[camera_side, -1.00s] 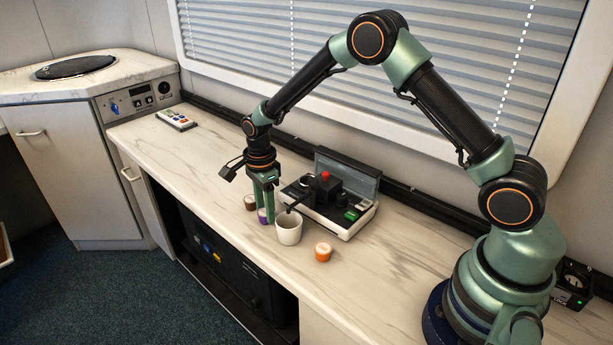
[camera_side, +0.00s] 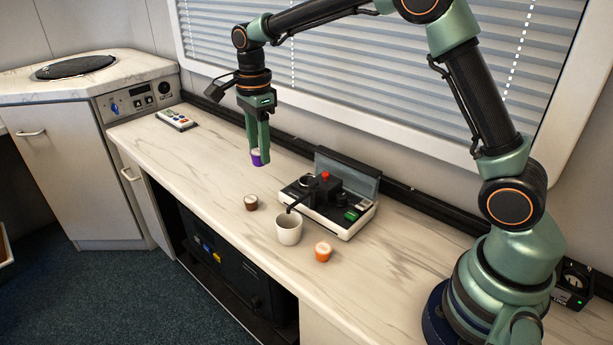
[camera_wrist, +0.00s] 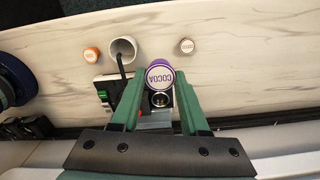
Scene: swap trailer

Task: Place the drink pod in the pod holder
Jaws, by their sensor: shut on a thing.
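My gripper (camera_side: 258,152) is shut on a purple drink pod (camera_side: 257,160) and holds it in the air above the counter. In the wrist view the pod (camera_wrist: 160,77) sits between the two green fingertips, its pale lid reading COCOA. The pod machine (camera_side: 325,205), black and white with its lid raised, stands on the counter to the right of and below the pod in the side view. A round metal-rimmed opening, likely the pod holder (camera_wrist: 160,100), shows just below the pod in the wrist view.
A white cup (camera_side: 289,228) stands in front of the machine, under its spout. A brown pod (camera_side: 251,203) and an orange pod (camera_side: 323,251) stand on the counter (camera_side: 400,265) on either side. The window blind is behind.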

